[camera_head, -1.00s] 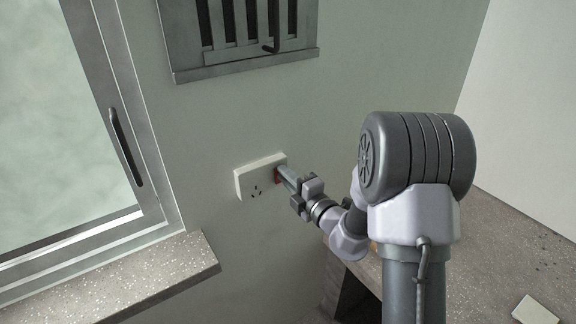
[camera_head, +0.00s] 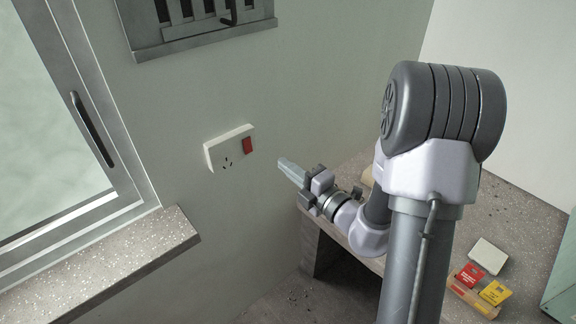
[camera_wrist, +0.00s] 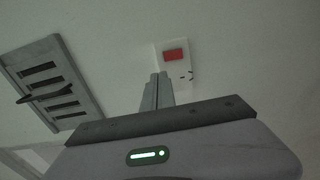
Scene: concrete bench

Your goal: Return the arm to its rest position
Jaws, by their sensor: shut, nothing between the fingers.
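My gripper (camera_head: 288,170) is shut and empty in the head view. It is in the air to the right of the wall socket (camera_head: 222,152), apart from it. The socket is a white plate with a red switch (camera_head: 248,145) at its right end. In the wrist view the shut fingers of my gripper (camera_wrist: 158,80) point up toward the wall, and the socket (camera_wrist: 187,72) with its red switch (camera_wrist: 175,56) shows just beyond and to the right of the tips.
A grey vent with a hook-like handle (camera_head: 195,25) is on the wall above. A window (camera_head: 92,130) and speckled sill (camera_head: 130,262) are at left.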

